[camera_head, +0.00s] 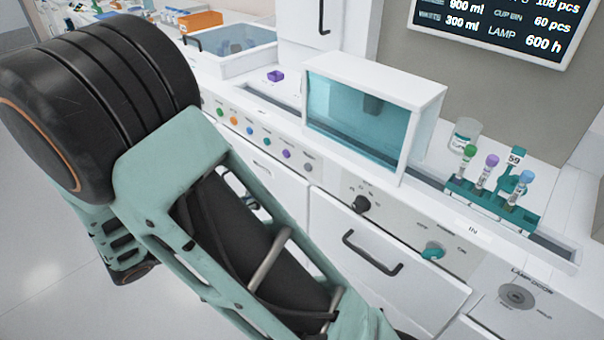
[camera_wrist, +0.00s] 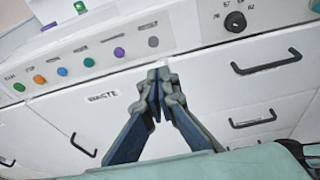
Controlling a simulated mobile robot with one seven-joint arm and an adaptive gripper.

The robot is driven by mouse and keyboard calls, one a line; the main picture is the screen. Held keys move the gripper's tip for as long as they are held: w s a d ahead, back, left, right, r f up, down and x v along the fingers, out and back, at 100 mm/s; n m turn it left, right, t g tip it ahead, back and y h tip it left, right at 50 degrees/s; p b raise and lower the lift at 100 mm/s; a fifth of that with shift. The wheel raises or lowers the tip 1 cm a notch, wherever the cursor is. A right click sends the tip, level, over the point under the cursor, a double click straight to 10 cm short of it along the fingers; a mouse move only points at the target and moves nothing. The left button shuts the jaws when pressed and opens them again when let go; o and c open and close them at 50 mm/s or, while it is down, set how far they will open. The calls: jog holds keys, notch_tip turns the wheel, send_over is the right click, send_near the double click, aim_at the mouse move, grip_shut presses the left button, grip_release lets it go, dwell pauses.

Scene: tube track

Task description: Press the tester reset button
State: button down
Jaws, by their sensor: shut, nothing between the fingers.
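A row of round buttons runs along the white front panel (camera_wrist: 190,30): green (camera_wrist: 18,87), orange (camera_wrist: 40,79), blue (camera_wrist: 64,71), a second green (camera_wrist: 89,62), purple (camera_wrist: 119,52) and grey (camera_wrist: 153,41). Their labels are too small to read surely, so I cannot tell which is the reset button. The row also shows in the head view, from green (camera_head: 219,112) to grey (camera_head: 308,168). My gripper (camera_wrist: 159,78) is shut and empty. In the wrist view its tips appear just below the grey button, seemingly apart from the panel. My arm hides it in the head view.
A drawer marked WASTE (camera_wrist: 103,97) lies below the buttons. A glass-fronted box (camera_head: 358,115) and a tube rack (camera_head: 495,200) with capped tubes stand on the bench. A black knob (camera_head: 361,204), a teal knob (camera_head: 433,251) and drawer handles (camera_head: 375,250) stick out from the front.

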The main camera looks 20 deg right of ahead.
jog(key=shift+w+a+f+n+t, duration=0.1)
jog(key=shift+w+a+n+t, duration=0.05)
jog(key=shift+n+t, duration=0.2)
jog(key=b, duration=0.2)
send_near(307, 169)
jog(key=x, duration=0.5)
jog(key=shift+f, duration=0.3)
jog(key=shift+w+d+r, duration=0.1)
jog(key=shift+w+d, duration=0.3)
jog(key=shift+d, duration=0.2)
